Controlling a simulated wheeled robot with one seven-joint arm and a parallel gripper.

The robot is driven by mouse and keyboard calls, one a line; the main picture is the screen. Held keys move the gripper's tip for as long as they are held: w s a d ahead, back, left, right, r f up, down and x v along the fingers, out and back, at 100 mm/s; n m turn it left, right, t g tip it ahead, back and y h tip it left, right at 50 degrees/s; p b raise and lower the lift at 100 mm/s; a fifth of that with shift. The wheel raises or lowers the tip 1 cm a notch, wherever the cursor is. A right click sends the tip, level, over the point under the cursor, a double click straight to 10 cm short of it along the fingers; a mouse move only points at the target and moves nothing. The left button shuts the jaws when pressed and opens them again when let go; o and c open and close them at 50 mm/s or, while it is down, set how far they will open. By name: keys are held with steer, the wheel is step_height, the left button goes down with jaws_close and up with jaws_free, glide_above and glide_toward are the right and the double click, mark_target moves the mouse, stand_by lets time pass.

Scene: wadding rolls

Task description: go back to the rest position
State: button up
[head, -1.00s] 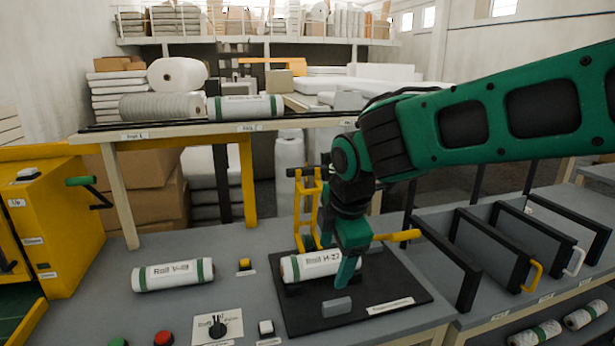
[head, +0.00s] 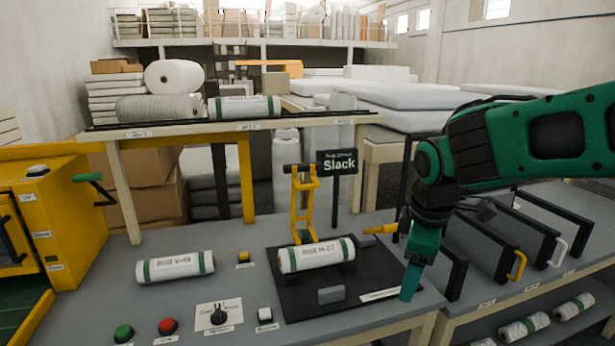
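My gripper (head: 411,280) is in the head view, at the right of the black plate and pointing down. Its fingers overlap in this view, so I cannot tell whether it is open or shut. I see nothing hanging from it. A white roll with green bands, Roll H-27 (head: 315,255), lies on the black plate (head: 300,302), to the left of my gripper and apart from it. Behind the roll stands a yellow lever frame (head: 303,200) with a black sign reading "Slack" (head: 339,167).
Another banded roll (head: 175,267) lies at the left. Green (head: 123,333) and red (head: 168,326) buttons and a rotary knob (head: 218,315) sit in front. Black dividers (head: 495,245) stand on the right bench. A yellow machine (head: 60,225) is at the far left.

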steer(key=s+d+f+m+g, duration=0.1)
steer(key=s+d+m, duration=0.4)
steer(key=d, duration=0.2)
steer(key=s+d+f+m, duration=0.1)
steer(key=s+d+m, duration=0.3)
steer(key=d, duration=0.3)
steer(key=s+d+f+m+g, duration=0.1)
steer(key=s+d+m, duration=0.2)
steer(key=s+m, duration=0.2)
steer(key=s+d+f+m, duration=0.1)
steer(key=s+d+m, duration=0.2)
steer(key=s+m, duration=0.2)
steer(key=s, duration=0.3)
steer(key=shift+s+f+g+y, duration=0.15)
steer(key=shift+f+g+y, duration=0.15)
steer(key=shift+f+g, duration=0.1)
